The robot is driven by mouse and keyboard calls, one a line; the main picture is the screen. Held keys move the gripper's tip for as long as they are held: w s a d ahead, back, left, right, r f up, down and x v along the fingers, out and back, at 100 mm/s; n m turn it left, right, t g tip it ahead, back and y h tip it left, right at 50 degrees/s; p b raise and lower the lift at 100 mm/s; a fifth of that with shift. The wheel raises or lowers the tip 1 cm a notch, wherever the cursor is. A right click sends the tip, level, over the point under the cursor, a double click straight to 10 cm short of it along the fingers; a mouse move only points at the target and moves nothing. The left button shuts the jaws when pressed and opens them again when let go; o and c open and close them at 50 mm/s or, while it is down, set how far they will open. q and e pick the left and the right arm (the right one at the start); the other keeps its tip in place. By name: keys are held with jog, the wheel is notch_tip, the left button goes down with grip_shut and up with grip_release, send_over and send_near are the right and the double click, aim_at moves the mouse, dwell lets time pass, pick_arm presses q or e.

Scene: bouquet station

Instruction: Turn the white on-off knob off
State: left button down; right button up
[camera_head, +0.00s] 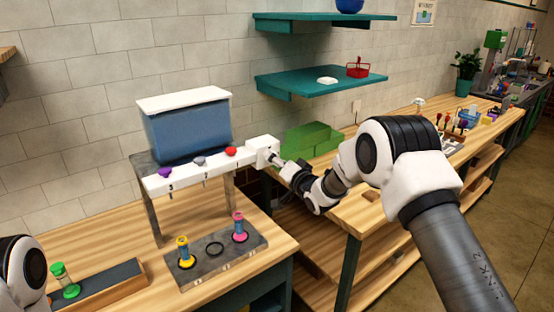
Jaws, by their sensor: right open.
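A white box (262,149) sits at the rail's right end. My right gripper (279,160) is open, close against the right side of this box. Its fingertips are small in view, and contact cannot be told. A separate white on-off knob on the box's right side cannot be made out; that side is partly hidden by the gripper. My left gripper is out of view; only part of my left arm shows.
A blue tank (187,130) with a white lid stands above the rail.

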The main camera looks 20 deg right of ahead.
jog(key=shift+a, duration=0.1)
jog(key=c, duration=1.1)
jog(key=shift+f, duration=0.1)
jog(key=shift+c, duration=0.2)
jog(key=shift+f+n+t+y+b, duration=0.15)
jog(key=shift+n+y+b, duration=0.4)
jog(key=shift+n+b, duration=4.5)
jog(key=shift+f+n+t+y+b, duration=0.15)
jog(key=shift+n+y+b, duration=0.4)
jog(key=shift+n+b, duration=4.45)
jog(key=shift+r+m+b, duration=0.1)
jog(key=shift+m+b, duration=0.25)
jog(key=shift+b, duration=0.1)
jog(key=o, duration=1.1)
